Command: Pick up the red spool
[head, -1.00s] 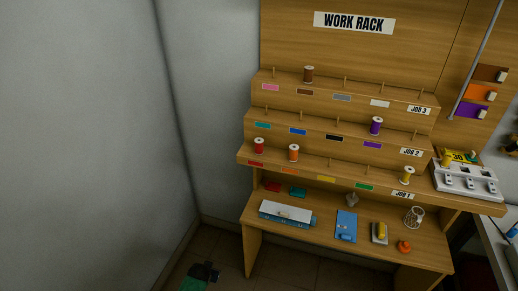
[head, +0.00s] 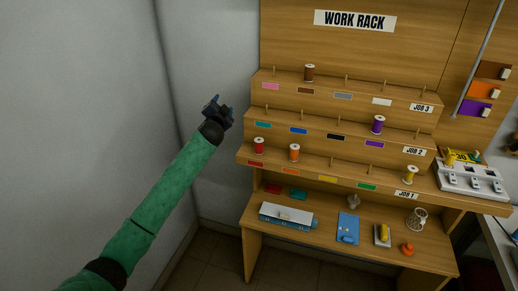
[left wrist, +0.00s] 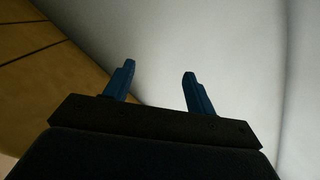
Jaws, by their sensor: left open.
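The red spool (head: 258,146) stands upright at the left end of the lowest tier, marked JOB 1, of the wooden work rack (head: 345,165). My left gripper (head: 215,103) is raised in front of the grey wall, to the left of the rack and above the red spool's height in the picture. It is apart from the spool. In the left wrist view its two blue fingers (left wrist: 158,85) are spread with nothing between them. The red spool does not show in the left wrist view. My right gripper is not in view.
An orange spool (head: 294,153) stands just right of the red one. A brown spool (head: 309,73), a purple spool (head: 378,125) and a yellow spool (head: 410,175) stand on other pegs. A blue and white box (head: 287,216) lies on the lower shelf. Grey wall (head: 90,110) fills the left.

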